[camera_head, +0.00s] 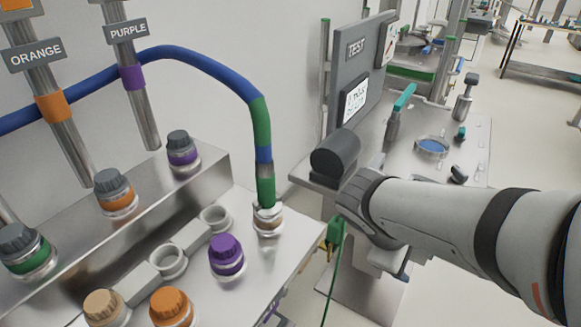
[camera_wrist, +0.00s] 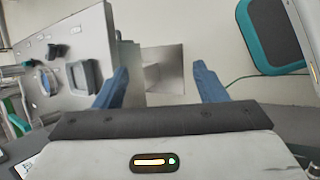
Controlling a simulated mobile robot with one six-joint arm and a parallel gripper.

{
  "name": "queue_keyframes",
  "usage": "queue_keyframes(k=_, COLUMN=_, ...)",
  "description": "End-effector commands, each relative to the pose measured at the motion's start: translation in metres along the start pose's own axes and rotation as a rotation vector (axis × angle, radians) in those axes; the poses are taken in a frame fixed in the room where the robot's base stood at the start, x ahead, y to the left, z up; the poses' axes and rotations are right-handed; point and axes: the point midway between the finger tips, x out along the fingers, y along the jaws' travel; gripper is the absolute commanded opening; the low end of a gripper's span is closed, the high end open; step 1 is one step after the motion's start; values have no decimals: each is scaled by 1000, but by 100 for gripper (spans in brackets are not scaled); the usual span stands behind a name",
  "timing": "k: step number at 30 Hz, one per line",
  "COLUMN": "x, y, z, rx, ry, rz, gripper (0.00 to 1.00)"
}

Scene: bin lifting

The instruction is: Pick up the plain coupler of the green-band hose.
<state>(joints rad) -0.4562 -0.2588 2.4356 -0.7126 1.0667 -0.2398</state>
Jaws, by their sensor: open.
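The blue hose (camera_head: 205,62) arches from the left edge over to the right and bends down. It carries a green band (camera_head: 261,122) on the bend. Below are a short blue stretch, a grey metal part (camera_head: 264,169) and a second green section (camera_head: 265,191). Its end stands upright in or on a metal fitting (camera_head: 268,219) on the bench; I cannot tell which part is the plain coupler. My gripper (camera_wrist: 160,85) is open and empty in the wrist view. In the head view my arm is right of the hose end, apart from it, with the fingers mostly hidden.
The bench (camera_head: 245,270) holds several capped fittings, including a purple one (camera_head: 226,255) and an orange one (camera_head: 171,307). Posts labelled ORANGE and PURPLE stand at left. A test table (camera_head: 480,135) stands behind my arm. A green cable (camera_head: 330,278) hangs near the bench edge.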

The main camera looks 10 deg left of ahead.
Motion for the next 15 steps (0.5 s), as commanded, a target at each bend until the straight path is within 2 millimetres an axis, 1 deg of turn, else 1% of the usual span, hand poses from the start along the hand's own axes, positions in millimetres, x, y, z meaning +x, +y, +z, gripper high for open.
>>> queue_keyframes(k=1, x=5, y=3, z=-22, rx=-176, ry=-29, rz=102, gripper=65)
queue_keyframes(k=2, x=2, y=8, z=-34, rx=-279, ry=-49, rz=171, gripper=65)
queue_keyframes(k=3, x=-2, y=14, z=-50, rx=-411, ry=-78, rz=265, gripper=65)
queue_keyframes(k=5, x=-14, y=22, z=-80, rx=-602, ry=-119, rz=416, gripper=65)
queue_keyframes(k=6, x=-25, y=24, z=-101, rx=-720, ry=-147, rz=521, gripper=65)
queue_keyframes(k=7, x=-34, y=24, z=-118, rx=-804, ry=-168, rz=601, gripper=65)
queue_keyframes(k=8, x=-45, y=23, z=-135, rx=-881, ry=-189, rz=681, gripper=65)
queue_keyframes(k=9, x=-60, y=20, z=-157, rx=-974, ry=-213, rz=787, gripper=65)
queue_keyframes(k=12, x=-96, y=5, z=-202, rx=-1143, ry=-268, rz=1014, gripper=65)
queue_keyframes(k=15, x=-124, y=-12, z=-232, rx=-1243, ry=-307, rz=1180, gripper=65)
